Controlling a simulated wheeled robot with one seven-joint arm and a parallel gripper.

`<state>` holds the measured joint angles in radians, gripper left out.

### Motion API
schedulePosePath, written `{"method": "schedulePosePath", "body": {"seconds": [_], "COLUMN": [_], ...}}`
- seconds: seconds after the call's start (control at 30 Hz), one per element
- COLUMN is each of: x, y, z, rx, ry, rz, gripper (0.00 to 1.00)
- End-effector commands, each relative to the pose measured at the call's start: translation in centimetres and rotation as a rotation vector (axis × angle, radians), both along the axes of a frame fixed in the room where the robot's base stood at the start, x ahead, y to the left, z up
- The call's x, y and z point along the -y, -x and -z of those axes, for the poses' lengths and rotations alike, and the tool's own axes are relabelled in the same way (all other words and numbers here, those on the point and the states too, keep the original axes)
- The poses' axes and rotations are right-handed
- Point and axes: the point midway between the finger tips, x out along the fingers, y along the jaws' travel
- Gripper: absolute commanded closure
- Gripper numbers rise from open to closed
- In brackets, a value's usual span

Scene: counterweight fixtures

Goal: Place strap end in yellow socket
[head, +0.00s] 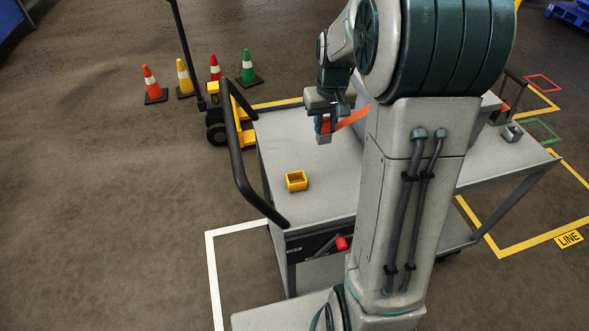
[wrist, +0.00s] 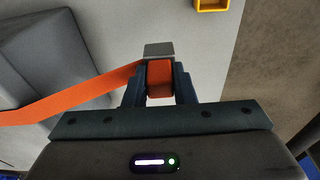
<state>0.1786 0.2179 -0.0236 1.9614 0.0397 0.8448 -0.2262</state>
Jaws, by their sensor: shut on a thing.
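An orange strap (head: 352,118) runs from my gripper toward the right, behind my arm in the head view. In the wrist view the strap (wrist: 75,95) stretches off to the left. My gripper (head: 325,125) is shut on the strap end (wrist: 160,78), which has a grey block-like tip (wrist: 158,49) beyond the fingers. The gripper holds it above the grey cart top. The yellow socket (head: 296,181), a small open box, sits on the cart top, lower left of the gripper. It also shows at the top edge of the wrist view (wrist: 212,4), apart from the strap end.
The cart top (head: 330,185) is clear around the socket. A dark cart handle (head: 240,160) curves up at its left edge. A grey block (wrist: 55,60) lies left of the gripper in the wrist view. A small grey fixture (head: 512,133) stands at the cart's far right. Traffic cones (head: 152,85) stand on the floor behind.

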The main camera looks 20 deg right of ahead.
Motion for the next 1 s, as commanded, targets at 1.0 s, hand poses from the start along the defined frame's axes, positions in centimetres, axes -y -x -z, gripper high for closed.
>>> {"method": "schedulePosePath", "body": {"seconds": [1.0], "x": [-8.5], "y": [4.4], "z": [9.7], "rx": [0.001], "ry": [0.0], "rz": [0.0], "gripper": [1.0]}}
